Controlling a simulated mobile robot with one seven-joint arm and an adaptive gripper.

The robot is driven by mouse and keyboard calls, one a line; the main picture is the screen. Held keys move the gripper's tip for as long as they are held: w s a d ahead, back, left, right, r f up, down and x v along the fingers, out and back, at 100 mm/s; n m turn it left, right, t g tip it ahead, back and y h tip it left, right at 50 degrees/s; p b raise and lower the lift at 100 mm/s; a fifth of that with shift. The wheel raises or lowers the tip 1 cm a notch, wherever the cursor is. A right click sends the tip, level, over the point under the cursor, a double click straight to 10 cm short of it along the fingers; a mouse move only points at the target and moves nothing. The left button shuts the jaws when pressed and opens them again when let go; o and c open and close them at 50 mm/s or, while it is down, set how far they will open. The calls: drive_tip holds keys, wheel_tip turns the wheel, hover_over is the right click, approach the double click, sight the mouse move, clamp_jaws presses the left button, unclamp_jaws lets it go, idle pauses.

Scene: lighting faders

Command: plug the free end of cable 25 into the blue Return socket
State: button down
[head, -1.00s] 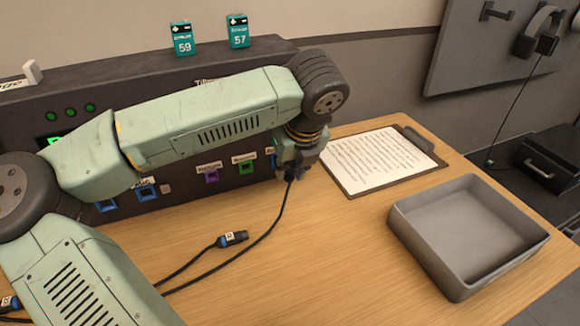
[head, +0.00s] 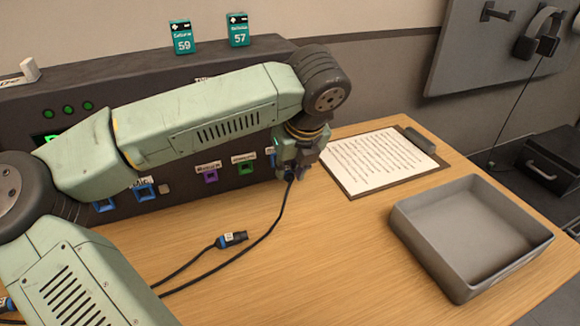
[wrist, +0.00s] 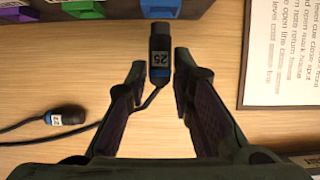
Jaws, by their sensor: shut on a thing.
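A blue socket (wrist: 176,8) is ahead, slightly right of the plug tip in the wrist view. In the head view my gripper (head: 297,172) hangs close to the panel's right end and partly hides that socket and its label. I cannot read whether the label says Return. The cable trails back over the table.
A second plug (head: 233,239) lies loose on the table. Purple (head: 210,176) and green (head: 245,168) sockets are left of my gripper, with more blue sockets (head: 145,192) farther left. A clipboard (head: 436,165) and a grey tray (head: 425,252) are to the right.

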drive_tip(key=shift+w+a+b, duration=0.2)
drive_tip(key=shift+w+b, duration=0.3)
drive_tip(key=shift+b, duration=0.15)
drive_tip(key=shift+w+a+b, duration=0.2)
drive_tip(key=shift+w+b, duration=0.25)
drive_tip(key=shift+b, duration=0.2)
idle(1.1)
drive_tip(key=shift+w+a+r, duration=0.1)
drive_tip(key=shift+w, duration=0.05)
idle(0.6)
drive_tip(key=c, duration=1.6)
unclamp_jaws()
drive_tip(key=shift+o, duration=1.4)
